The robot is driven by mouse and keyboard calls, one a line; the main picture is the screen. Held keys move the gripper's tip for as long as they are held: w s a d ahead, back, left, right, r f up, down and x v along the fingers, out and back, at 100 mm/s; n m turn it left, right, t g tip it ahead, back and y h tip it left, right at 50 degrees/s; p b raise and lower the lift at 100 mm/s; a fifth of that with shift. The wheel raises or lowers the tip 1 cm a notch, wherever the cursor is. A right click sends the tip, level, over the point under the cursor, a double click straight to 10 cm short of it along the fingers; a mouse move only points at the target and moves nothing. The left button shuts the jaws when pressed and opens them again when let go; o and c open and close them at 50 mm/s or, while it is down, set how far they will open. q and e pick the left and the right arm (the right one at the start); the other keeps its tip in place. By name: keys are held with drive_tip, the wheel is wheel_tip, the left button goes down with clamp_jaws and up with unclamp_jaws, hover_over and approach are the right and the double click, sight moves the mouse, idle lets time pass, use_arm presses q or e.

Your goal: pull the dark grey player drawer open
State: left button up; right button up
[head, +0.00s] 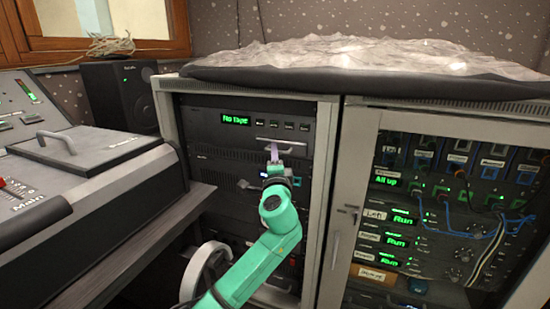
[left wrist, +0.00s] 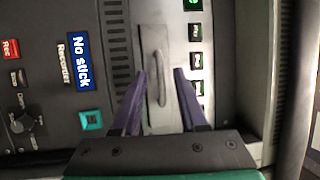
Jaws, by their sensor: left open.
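The dark grey player (head: 215,109) is in the upper part of the left rack, with a green "No tape" display. Its drawer front (left wrist: 147,38) looks flush with the panel and carries a pale bar handle (head: 286,142). The handle (left wrist: 161,62) also shows in the left wrist view, upright in the picture. My left gripper (head: 274,150) is at the handle, coming from below. Its purple fingers (left wrist: 160,74) are open, one on each side of the lower part of the handle, with gaps to it. How deep they reach around it is unclear. My right gripper is out of view.
A mixing desk (head: 110,190) stands at the left. A right rack (head: 330,240) with a framed door, green displays and loose cables stands beside the player rack. A recorder panel labelled "No stick" (left wrist: 81,61) is below the player. A crumpled cover (head: 370,56) lies on top.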

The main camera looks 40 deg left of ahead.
use_arm(q)
clamp_jaws()
idle(1.4)
